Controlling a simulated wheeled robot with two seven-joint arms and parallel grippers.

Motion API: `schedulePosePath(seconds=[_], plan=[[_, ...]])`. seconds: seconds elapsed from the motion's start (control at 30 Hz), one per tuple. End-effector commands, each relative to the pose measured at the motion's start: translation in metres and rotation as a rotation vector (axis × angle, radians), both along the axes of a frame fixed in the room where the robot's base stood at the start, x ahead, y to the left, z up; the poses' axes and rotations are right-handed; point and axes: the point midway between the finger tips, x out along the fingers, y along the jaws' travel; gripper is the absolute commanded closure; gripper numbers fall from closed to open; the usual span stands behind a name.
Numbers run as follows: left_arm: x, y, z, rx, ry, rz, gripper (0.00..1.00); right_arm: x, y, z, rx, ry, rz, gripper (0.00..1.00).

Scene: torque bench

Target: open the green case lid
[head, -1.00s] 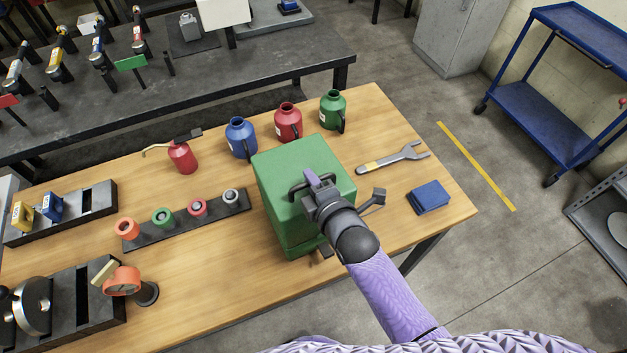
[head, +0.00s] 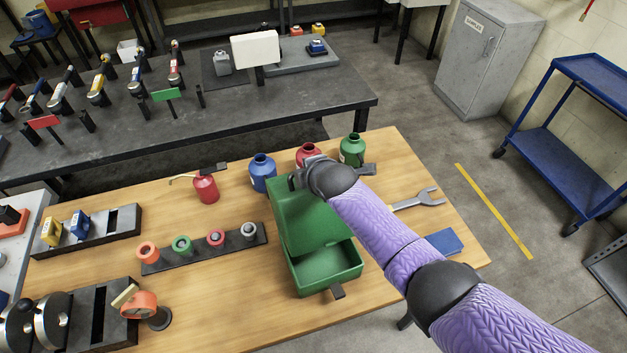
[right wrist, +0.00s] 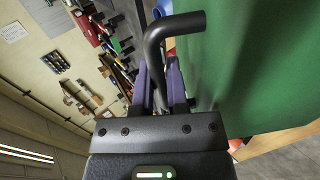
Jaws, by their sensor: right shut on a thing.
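The green case (head: 327,272) stands on the wooden bench, and its front part shows an open green interior. Its green lid (head: 305,215) is raised and tilted back toward the bottles. My right gripper (head: 300,176) is at the lid's top edge, shut on the black lid handle. In the right wrist view the fingers of my right gripper (right wrist: 160,85) are around the black handle (right wrist: 172,28), with the green lid (right wrist: 250,65) close on the right. My right forearm hides part of the lid's right side. My left gripper is not in view.
Behind the lid stand a blue bottle (head: 263,173), a red bottle (head: 308,152) and a green bottle (head: 352,150). A wrench (head: 415,200) and a blue block (head: 443,242) lie to the right. A rack of coloured sockets (head: 205,248) lies left of the case.

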Motion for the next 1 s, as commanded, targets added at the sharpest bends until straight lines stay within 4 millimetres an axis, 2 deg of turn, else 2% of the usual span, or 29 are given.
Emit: schedulePosePath(seconds=[0.47, 0.5, 0.53, 0.83, 1.0], plan=[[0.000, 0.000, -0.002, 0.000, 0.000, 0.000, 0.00, 0.003, 0.002, 0.000, 0.002, 0.001, 0.001, 1.00], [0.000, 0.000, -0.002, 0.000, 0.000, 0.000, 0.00, 0.002, 0.002, 0.000, 0.002, 0.001, 0.001, 0.77], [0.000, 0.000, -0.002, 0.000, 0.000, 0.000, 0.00, 0.002, 0.002, 0.000, 0.002, 0.001, 0.001, 0.70], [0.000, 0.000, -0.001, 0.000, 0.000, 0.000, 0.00, 0.002, 0.001, 0.001, 0.001, 0.000, 0.001, 0.70], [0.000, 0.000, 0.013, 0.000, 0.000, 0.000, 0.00, -0.009, -0.003, 0.014, 0.001, 0.000, 0.001, 0.70]])
